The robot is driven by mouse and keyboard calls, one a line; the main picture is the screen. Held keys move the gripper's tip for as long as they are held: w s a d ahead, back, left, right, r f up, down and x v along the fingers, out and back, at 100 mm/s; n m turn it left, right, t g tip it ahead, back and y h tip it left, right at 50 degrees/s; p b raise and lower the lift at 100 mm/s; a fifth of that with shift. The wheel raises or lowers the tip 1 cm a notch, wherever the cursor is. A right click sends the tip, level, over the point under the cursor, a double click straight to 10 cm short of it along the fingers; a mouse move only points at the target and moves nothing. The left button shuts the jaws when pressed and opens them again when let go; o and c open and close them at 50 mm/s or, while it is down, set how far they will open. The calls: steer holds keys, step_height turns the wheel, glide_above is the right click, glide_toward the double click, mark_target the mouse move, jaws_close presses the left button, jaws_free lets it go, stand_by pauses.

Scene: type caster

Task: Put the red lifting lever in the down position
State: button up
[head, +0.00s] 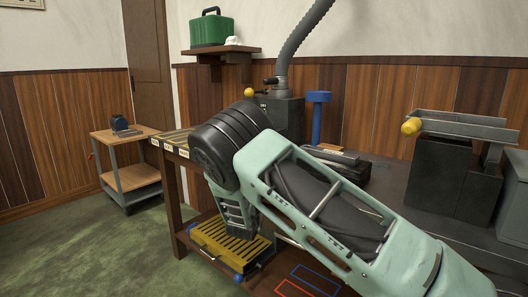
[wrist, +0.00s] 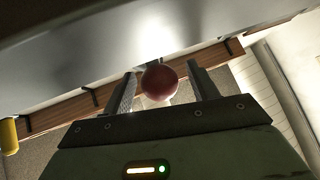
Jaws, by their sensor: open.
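A round red knob (wrist: 159,82) shows in the wrist view and looks like the end of the red lifting lever. It sits between the two fingers of my gripper (wrist: 162,90). The gripper is open, with a visible gap on either side of the knob. Whether either finger touches it is not clear. The lever's shaft and its angle are hidden behind the knob. In the head view my arm bends down over the bench's front edge, and I cannot make out the fingertips or the lever there.
A grey surface (wrist: 90,50) lies close beyond my fingers in the wrist view. In the head view a yellow slatted platform (head: 222,246) sits low under the bench. A wooden cart (head: 134,177) stands left. The green floor (head: 70,240) is open at left.

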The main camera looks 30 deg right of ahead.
steer(key=v, duration=1.5)
steer(key=shift+s, duration=0.1)
